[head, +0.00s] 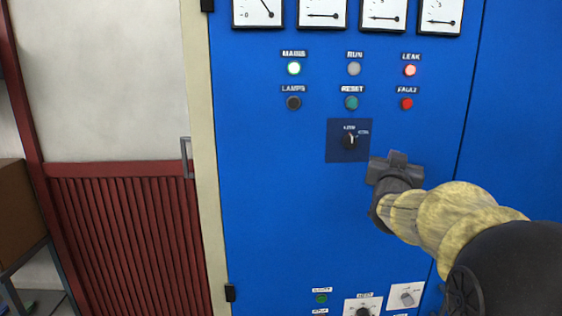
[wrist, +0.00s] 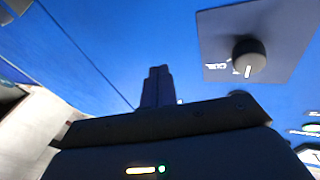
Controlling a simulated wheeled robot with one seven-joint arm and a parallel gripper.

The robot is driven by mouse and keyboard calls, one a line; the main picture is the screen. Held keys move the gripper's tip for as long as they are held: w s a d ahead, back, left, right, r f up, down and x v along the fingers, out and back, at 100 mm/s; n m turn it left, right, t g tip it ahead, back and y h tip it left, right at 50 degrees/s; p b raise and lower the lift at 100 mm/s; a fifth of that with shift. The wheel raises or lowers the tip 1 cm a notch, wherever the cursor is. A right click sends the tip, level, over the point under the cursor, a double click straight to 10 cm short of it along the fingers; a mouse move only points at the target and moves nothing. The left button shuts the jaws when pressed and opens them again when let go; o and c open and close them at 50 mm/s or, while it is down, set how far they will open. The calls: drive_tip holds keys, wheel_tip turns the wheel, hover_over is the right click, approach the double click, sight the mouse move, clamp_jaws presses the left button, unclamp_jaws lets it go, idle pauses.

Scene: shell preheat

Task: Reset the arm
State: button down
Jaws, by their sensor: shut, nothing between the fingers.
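My gripper (head: 397,158) is in front of the blue cabinet (head: 270,200), just right of and a little below a rotary selector knob (head: 349,141) on a dark square plate. In the wrist view its shut fingers (wrist: 157,88) point at the blue panel with nothing between them. The selector knob also shows in the wrist view (wrist: 249,58), to the right of the fingers and apart from them. My arm comes in from the lower right in the head view. Whether the fingertips touch the panel cannot be told.
Above the knob are the lit MAINS lamp (head: 293,68), the lit red LEAK lamp (head: 410,70), a green RESET button (head: 351,102) and several gauges (head: 322,14). More controls (head: 363,308) sit low on the cabinet. A red slatted door (head: 130,240) stands left, a brown box (head: 20,210) beyond.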

drive_tip(key=s+a+f+n+g+y, duration=0.25)
drive_tip(key=s+a+f+g, duration=0.2)
drive_tip(key=f, duration=0.65)
drive_tip(key=s+a+f+n+g+y, duration=0.25)
drive_tip(key=s+a+f+y, duration=0.2)
drive_tip(key=f, duration=0.75)
drive_tip(key=s+a+f+g, duration=0.1)
drive_tip(key=s+f+g, duration=0.3)
drive_tip(key=s, duration=0.5)
drive_tip(key=s+a+f+g, duration=0.2)
drive_tip(key=s+f+g, duration=0.2)
drive_tip(key=s+f, duration=0.4)
drive_tip(key=shift+s+a+f+n+g, duration=0.3)
drive_tip(key=shift+s+g, duration=0.1)
drive_tip(key=shift+s, duration=0.25)
drive_tip(key=shift+w+a, duration=0.1)
